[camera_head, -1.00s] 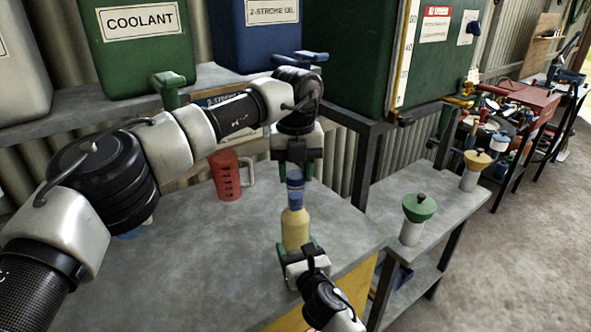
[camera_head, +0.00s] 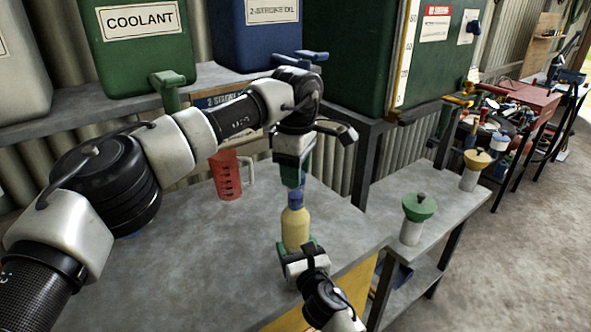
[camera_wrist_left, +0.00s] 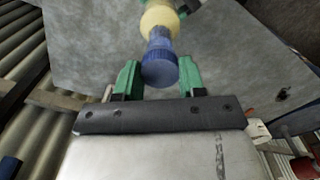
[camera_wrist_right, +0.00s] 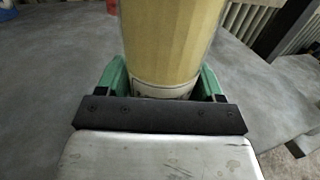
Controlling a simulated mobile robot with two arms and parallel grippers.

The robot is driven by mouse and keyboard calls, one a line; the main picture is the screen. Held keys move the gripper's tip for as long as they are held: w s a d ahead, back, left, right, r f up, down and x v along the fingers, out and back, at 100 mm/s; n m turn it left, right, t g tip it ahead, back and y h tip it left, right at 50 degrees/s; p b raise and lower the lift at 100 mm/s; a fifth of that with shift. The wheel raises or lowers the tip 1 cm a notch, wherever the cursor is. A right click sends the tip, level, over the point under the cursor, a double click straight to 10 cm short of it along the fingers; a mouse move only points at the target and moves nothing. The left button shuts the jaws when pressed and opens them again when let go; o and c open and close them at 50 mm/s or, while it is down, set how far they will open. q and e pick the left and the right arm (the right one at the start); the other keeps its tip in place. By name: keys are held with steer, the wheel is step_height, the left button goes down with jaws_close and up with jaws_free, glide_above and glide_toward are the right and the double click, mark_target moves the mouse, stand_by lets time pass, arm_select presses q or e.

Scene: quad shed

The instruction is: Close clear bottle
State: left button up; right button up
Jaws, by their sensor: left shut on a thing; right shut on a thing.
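The clear bottle (camera_head: 295,229), filled with something yellow, stands upright above the grey bench top near its front right. A blue cap (camera_head: 295,199) sits at the top of its neck. It also shows in the left wrist view (camera_wrist_left: 159,68), between the green fingers. My left gripper (camera_head: 292,183) points down from above and is shut on the cap. My right gripper (camera_head: 295,250) is shut around the lower part of the bottle, which fills the right wrist view (camera_wrist_right: 172,40). How tightly the cap sits on the neck cannot be told.
A red measuring jug (camera_head: 226,175) stands on the bench (camera_head: 190,265) behind left. A green coolant can (camera_head: 140,50) and a blue can (camera_head: 258,35) stand on the shelf above. A lower side table holds a green funnel (camera_head: 419,207) and a yellow funnel (camera_head: 477,159).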

arm_select(q)
steer(key=m, duration=0.6)
steer(key=shift+m, duration=0.3)
steer(key=o, duration=1)
steer(key=shift+o, duration=0.2)
step_height(320, 180, up, 12)
arm_select(e)
steer(key=o, duration=1.8)
steer(key=shift+s, duration=0.1)
steer(key=v, duration=1)
steer(key=shift+s, duration=0.3)
